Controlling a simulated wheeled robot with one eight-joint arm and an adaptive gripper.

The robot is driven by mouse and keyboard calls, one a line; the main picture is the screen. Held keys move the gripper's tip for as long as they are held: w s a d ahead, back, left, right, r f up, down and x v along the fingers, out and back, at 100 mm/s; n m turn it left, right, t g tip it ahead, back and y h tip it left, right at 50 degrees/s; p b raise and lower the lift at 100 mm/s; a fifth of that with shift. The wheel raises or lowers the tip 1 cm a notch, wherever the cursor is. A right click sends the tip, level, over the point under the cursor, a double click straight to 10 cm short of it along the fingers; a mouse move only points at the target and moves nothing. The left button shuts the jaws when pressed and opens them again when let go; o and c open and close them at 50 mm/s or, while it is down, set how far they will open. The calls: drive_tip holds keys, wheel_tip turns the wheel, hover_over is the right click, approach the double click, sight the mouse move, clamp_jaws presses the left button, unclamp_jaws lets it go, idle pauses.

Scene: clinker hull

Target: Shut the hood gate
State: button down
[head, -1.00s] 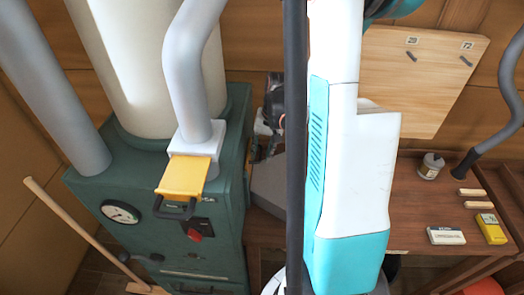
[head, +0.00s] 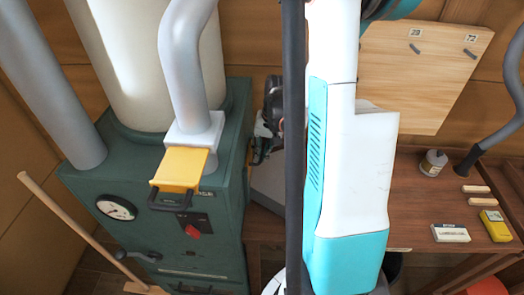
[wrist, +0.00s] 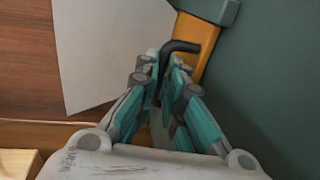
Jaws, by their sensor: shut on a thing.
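In the wrist view my gripper (wrist: 166,68) has its teal fingers drawn close together on a bent black handle (wrist: 184,46). The handle belongs to a yellow-orange gate plate (wrist: 200,34) beside a dark green surface. The fingers hide the lower part of the handle and some of the plate. In the head view my arm covers the middle, and my gripper is hidden. A yellow gate (head: 181,169) with a black handle sticks out of the white collar under the grey pipe, on the green machine, apart from my arm.
The green machine (head: 150,230) stands at the left, with a wooden stick (head: 75,235) leaning before it. A wooden bench (head: 415,212) at the right bears a jar (head: 433,163) and small boxes. A grey sheet-like panel (wrist: 105,50) lies left of my fingers.

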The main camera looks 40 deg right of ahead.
wheel_tip(320, 180, down, 5)
drive_tip(key=b, duration=0.3)
drive_tip(key=shift+f+b, duration=0.1)
drive_tip(key=shift+b, duration=0.2)
drive_tip(key=shift+s, duration=0.15)
drive_tip(key=shift+a, duration=0.1)
drive_tip(key=c, duration=1.7)
unclamp_jaws()
drive_tip(key=shift+f, duration=0.1)
drive_tip(key=r, duration=0.4)
drive_tip(key=s+d+r, duration=0.1)
drive_tip(key=r, duration=0.7)
drive_tip(key=shift+s+d, duration=0.3)
drive_tip(key=shift+f, duration=0.1)
